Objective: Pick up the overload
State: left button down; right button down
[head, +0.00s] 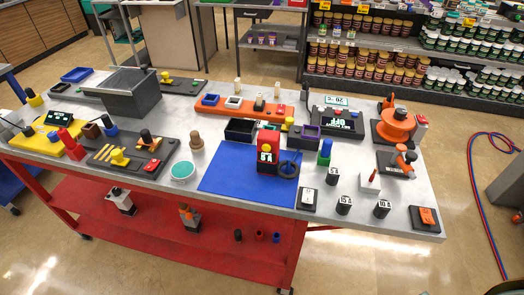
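No part can be surely identified as the overload, because the labels are too small or carry only short markings. A red and black block with a white numbered label (267,153) stands upright on the blue mat (228,185). A dark ring-shaped part (289,168) is beside it on the right. Small black parts with white labels (344,205) stand towards the front right, with another labelled one (382,209) near them. A flat black block with a white label (308,199) lies by the mat's right corner. Neither of my grippers shows in the head view.
The grey tabletop (225,125) is crowded. A black panel with white lettering (338,123), an orange reel (396,124) and a dark grey bin (132,97) stand on it. A red lower shelf (160,215) holds several parts. The mat's left half is bare.

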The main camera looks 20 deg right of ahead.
aim_at(333, 174)
jog(key=z, duration=1.45)
